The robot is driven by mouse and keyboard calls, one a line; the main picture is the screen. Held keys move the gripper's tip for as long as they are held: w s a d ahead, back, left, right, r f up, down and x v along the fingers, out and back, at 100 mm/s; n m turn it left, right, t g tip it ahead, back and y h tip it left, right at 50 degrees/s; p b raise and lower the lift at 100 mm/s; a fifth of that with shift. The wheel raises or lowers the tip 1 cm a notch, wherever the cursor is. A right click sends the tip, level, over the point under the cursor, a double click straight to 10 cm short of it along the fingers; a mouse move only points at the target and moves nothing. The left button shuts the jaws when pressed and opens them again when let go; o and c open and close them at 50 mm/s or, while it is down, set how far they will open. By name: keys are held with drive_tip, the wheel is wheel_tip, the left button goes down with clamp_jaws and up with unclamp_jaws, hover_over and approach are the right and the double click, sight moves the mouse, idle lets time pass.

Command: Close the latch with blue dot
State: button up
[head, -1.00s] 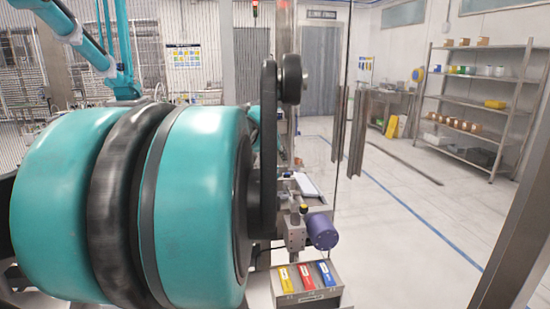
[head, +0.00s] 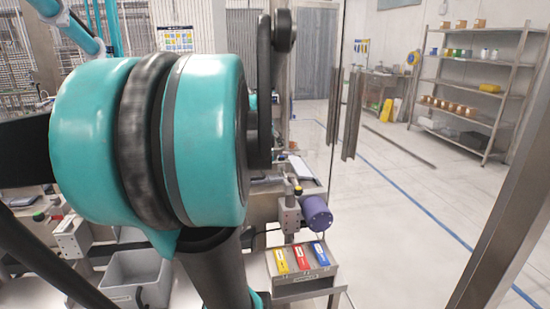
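No latch with a blue dot can be made out in the head view. My own large teal and black arm joint fills the left and middle and hides much of the machine behind it. My gripper cannot be seen, so its place relative to the latch does not show.
A grey box (head: 300,277) at the lower middle bears a yellow block (head: 281,261), a red block (head: 301,257) and a blue block (head: 319,253). A purple cylinder (head: 317,213) sits behind them. A grey bin (head: 137,278) is lower left. Shelves (head: 475,88) stand far right; floor before them is clear.

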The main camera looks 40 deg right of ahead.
sight(280, 158)
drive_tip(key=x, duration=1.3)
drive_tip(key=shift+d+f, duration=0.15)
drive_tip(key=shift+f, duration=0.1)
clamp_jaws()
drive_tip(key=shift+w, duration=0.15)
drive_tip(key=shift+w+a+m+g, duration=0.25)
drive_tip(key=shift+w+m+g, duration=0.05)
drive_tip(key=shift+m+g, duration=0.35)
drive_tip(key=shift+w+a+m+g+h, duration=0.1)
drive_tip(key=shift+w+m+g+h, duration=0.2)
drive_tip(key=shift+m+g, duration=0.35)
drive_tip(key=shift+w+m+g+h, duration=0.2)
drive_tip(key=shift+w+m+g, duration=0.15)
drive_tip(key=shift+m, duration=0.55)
